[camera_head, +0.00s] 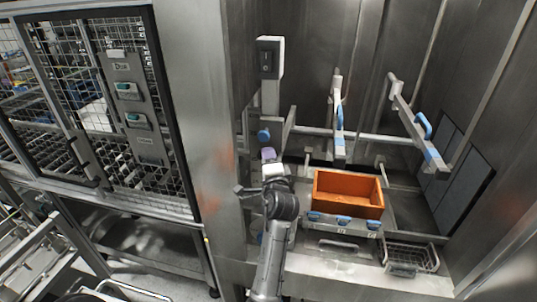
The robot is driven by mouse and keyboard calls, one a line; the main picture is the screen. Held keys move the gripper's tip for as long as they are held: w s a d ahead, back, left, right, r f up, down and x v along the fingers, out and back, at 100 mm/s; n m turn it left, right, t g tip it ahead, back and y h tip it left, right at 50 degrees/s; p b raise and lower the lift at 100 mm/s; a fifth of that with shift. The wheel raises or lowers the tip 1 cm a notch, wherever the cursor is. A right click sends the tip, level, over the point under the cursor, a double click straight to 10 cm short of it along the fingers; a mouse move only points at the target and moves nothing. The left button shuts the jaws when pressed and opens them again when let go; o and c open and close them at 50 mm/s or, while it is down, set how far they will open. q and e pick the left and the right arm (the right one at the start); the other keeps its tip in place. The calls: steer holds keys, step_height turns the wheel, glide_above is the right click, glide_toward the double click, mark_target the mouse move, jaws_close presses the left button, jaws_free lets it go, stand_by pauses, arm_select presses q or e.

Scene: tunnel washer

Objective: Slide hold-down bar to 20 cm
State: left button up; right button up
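A grey bar with a blue handle (340,119) stands in the middle of the washer bay, and a second, slanted bar with a blue handle (424,125) stands to its right. Both meet a horizontal rail (375,137) across the bay. I cannot tell which one the task calls the hold-down bar. No 20 cm mark is readable. My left gripper (269,158) is at the bay's left side, just below a blue knob (264,135) and left of both bars, apart from them. Its fingers are too small to read. My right gripper is out of view.
An orange crate (347,206) sits on the bay's lower frame, with blue clips along its front. A wire basket (411,256) is at lower right. A switch box (268,61) stands at the back left. A steel post (197,120) and mesh door (75,100) lie left.

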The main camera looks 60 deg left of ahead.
arm_select(q)
steer(key=shift+a, duration=0.15)
steer(key=shift+c, duration=0.3)
jaws_close()
